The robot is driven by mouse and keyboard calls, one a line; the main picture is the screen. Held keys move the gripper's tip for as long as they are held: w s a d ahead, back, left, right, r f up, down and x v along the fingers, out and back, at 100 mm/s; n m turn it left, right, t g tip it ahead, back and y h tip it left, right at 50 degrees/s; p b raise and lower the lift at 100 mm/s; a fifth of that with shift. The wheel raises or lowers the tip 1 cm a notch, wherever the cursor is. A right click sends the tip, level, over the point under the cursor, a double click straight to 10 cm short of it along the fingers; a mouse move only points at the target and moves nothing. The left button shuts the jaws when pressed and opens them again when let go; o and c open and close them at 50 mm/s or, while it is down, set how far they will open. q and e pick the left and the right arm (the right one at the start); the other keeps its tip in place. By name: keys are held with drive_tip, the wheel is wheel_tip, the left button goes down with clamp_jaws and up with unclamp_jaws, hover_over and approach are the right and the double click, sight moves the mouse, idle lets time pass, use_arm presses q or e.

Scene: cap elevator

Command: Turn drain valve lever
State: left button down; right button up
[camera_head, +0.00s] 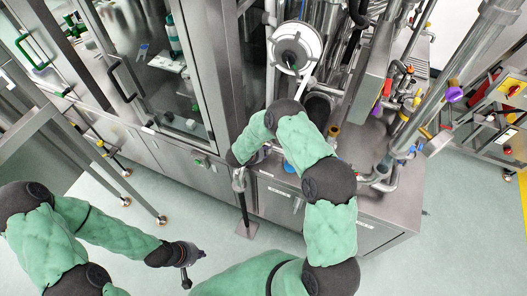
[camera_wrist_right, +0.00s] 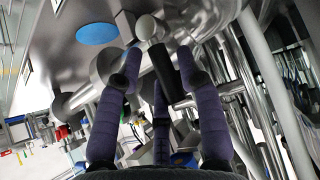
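In the right wrist view, a black lever handle (camera_wrist_right: 166,72) slopes down from a silver valve fitting (camera_wrist_right: 150,28). My right gripper (camera_wrist_right: 159,54) has its purple-grey fingers spread around the handle, one on each side and one lower down. The fingers look open, with the handle between them; whether any finger touches it I cannot tell. In the head view, my right arm covers the lever, and the fingers are hidden behind the arm. My left gripper (camera_head: 186,264) hangs over the floor at the lower left, apart from the machine; its finger opening is too small to judge.
Steel pipes (camera_wrist_right: 262,75) crowd the right side of the wrist view. A blue disc (camera_wrist_right: 97,32) is on the steel surface at upper left. In the head view, a glass-doored steel cabinet (camera_head: 168,160) stands to the left. The floor (camera_head: 455,225) at right is clear.

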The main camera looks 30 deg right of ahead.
drive_tip(key=v, duration=1.1)
drive_tip(key=shift+a+r, duration=0.15)
drive_tip(key=shift+a, duration=0.05)
drive_tip(key=shift+s, duration=0.15)
drive_tip(key=s+a+f+n+y, duration=0.3)
drive_tip(key=s+f+n+y, duration=0.25)
drive_tip(key=s+f, duration=0.35)
drive_tip(key=s+a+f+n+g+y, duration=0.1)
drive_tip(key=s+a+g+y, duration=0.2)
drive_tip(key=s, duration=0.6)
drive_tip(key=s+a+f+n+g+y, duration=0.15)
drive_tip(key=s+a+y, duration=0.25)
drive_tip(key=s, duration=0.5)
wheel_tip(320, 180, down, 15)
drive_tip(key=w+a+n+b, duration=0.1)
drive_tip(key=w+a+b, duration=0.1)
drive_tip(key=b, duration=1.5)
drive_tip(key=shift+n+t, duration=0.3)
drive_tip(key=shift+t, duration=0.05)
drive_tip(key=shift+h, duration=0.25)
